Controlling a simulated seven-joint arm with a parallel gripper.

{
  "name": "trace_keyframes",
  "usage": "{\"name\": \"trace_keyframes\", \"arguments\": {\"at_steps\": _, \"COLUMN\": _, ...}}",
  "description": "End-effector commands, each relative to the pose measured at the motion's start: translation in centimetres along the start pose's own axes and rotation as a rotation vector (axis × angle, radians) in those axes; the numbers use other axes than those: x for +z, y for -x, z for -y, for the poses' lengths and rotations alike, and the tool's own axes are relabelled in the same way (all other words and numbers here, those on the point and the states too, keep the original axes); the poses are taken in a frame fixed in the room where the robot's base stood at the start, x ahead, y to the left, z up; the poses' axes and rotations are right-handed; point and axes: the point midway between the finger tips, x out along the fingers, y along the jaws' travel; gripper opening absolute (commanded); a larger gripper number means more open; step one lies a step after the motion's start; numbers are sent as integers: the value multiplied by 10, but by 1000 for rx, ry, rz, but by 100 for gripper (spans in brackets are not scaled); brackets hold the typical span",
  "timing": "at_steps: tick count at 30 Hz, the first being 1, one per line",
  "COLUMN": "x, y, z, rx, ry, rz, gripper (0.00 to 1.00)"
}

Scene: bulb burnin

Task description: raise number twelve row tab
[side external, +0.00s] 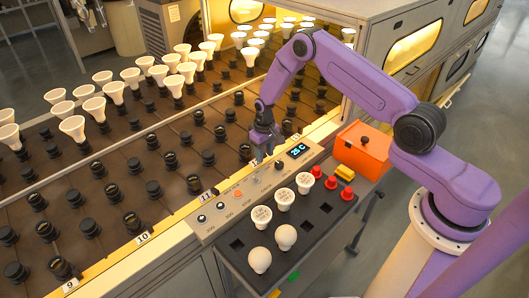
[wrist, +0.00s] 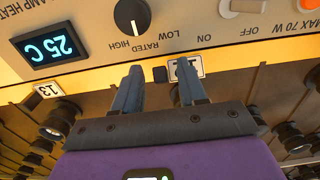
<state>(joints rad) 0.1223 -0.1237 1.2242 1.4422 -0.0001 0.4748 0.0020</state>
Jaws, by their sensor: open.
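My gripper (side external: 264,153) is over the front rail of the rack, beside the control panel, at the number twelve position. In the wrist view its two fingers (wrist: 160,68) are apart, pointing at the rail. The white number twelve label (wrist: 186,68) is next to the tab, partly covered by the right finger. The side view does not show the tab clearly; the gripper hides it.
The control panel (side external: 244,193) has a 25 C display (wrist: 50,48), a knob (wrist: 132,16) and switches. The number 13 label (wrist: 46,90) is to the left. Rows of sockets, some with bulbs (side external: 73,127), fill the rack. A dark tray (side external: 236,243) holds bulbs; an orange box (side external: 361,148) stands behind.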

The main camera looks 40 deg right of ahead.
Motion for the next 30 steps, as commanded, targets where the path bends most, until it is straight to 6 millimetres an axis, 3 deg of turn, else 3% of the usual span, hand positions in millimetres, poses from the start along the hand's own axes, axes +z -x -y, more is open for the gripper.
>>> {"name": "trace_keyframes", "arguments": {"at_steps": 2, "x": 0, "y": 0, "z": 0, "rx": 0, "ry": 0, "rz": 0, "gripper": 38}}
{"name": "trace_keyframes", "arguments": {"at_steps": 5, "x": 0, "y": 0, "z": 0, "rx": 0, "ry": 0, "rz": 0, "gripper": 6}}
{"name": "trace_keyframes", "arguments": {"at_steps": 6, "x": 0, "y": 0, "z": 0, "rx": 0, "ry": 0, "rz": 0, "gripper": 0}}
{"name": "trace_keyframes", "arguments": {"at_steps": 19, "x": 3, "y": 1, "z": 0, "rx": 0, "ry": 0, "rz": -46, "gripper": 0}}
{"name": "trace_keyframes", "arguments": {"at_steps": 30, "x": 14, "y": -2, "z": 0, "rx": 0, "ry": 1, "rz": -245, "gripper": 0}}
